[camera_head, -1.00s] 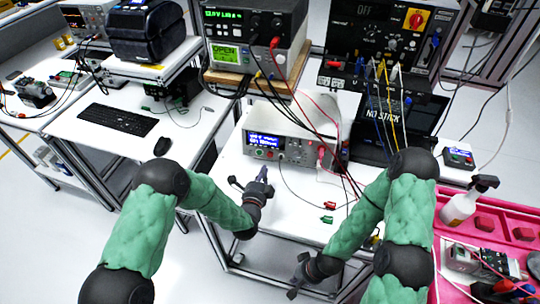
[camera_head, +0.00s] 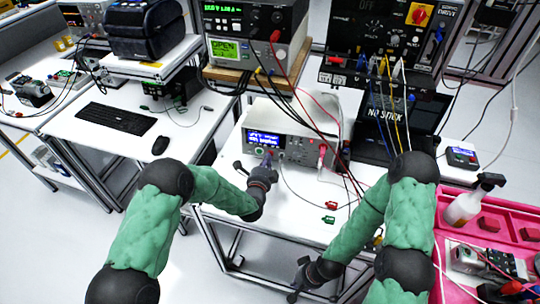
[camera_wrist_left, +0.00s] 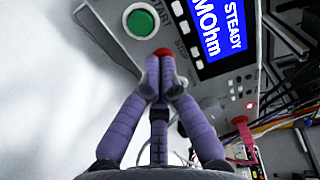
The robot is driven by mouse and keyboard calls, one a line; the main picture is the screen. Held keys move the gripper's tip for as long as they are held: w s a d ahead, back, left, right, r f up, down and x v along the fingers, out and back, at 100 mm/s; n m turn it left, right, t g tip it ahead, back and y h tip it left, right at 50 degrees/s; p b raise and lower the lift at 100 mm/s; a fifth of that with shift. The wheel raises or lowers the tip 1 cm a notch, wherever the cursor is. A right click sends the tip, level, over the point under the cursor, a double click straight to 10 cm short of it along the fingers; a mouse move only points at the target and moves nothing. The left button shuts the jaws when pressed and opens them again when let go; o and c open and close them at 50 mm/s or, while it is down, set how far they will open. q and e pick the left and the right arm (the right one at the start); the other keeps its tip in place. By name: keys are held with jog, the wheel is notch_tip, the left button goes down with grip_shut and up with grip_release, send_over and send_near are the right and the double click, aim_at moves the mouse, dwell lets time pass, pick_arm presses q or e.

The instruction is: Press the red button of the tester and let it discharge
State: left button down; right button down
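The tester (camera_head: 300,150) is a light box with a lit blue display, standing on the white bench in the head view. In the left wrist view its display (camera_wrist_left: 215,30) reads STEADY and MOhm. The red button (camera_wrist_left: 164,52) sits below the green START button (camera_wrist_left: 140,22) and is partly hidden by my fingertips. My left gripper (camera_head: 268,156) is at the tester's front, fingers together and empty. In the left wrist view its fingertips (camera_wrist_left: 162,78) overlap the red button; whether they press it I cannot tell. My right gripper (camera_head: 293,294) hangs low by the bench's front edge, apart from the tester.
Red and black leads run from the tester's right side. A red clip (camera_head: 331,205) and a green clip (camera_head: 329,219) lie on the bench. Bench surface left of the clips is clear.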

pick_arm(q)
jog(key=shift+w+b, duration=0.3)
dwell(0.5)
jog(key=shift+s, duration=0.2)
jog(key=shift+v, duration=0.8)
jog(key=shift+s, duration=0.15)
jog(key=p+v, duration=0.1)
jog(key=v, duration=0.6)
jog(key=shift+p, duration=0.3)
jog(key=shift+a, duration=0.1)
dwell(0.6)
